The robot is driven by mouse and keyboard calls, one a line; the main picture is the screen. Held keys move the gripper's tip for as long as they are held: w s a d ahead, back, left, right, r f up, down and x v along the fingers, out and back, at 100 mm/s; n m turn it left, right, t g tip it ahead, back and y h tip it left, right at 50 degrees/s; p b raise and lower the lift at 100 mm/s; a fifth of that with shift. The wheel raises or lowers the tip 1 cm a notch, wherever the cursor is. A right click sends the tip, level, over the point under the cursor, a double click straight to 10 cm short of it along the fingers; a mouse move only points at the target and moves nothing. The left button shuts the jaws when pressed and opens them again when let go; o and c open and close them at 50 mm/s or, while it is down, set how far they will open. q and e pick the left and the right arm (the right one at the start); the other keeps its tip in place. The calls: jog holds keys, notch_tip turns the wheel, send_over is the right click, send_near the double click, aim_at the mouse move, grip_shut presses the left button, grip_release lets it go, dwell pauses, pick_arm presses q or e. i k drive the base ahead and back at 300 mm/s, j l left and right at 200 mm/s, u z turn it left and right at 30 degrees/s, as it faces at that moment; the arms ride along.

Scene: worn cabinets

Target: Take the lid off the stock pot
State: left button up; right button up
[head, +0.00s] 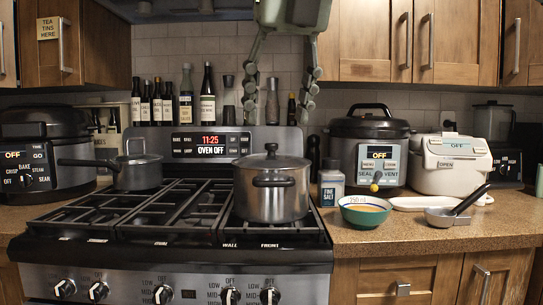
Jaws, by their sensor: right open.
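The steel stock pot (270,198) stands on the right front part of the stove, with a dark side handle facing me. Its lid (271,162) sits on top, with a dark round knob in the middle. My right gripper (275,118) hangs down from the top of the head view, its two grey-green fingers spread wide. Its fingertips appear above the knob in the picture, apart from it, with nothing between them. How far they are from the knob in depth is hard to tell. My left gripper is not in view.
A saucepan (140,172) stands on the left burner, its handle pointing left. Several bottles (207,100) line the back. Right of the stove are a salt jar (331,184), a bowl (366,214), a pressure cooker (368,150) and a ladle (450,214). The middle grates are clear.

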aim_at(270, 161)
jog(key=i, duration=0.9)
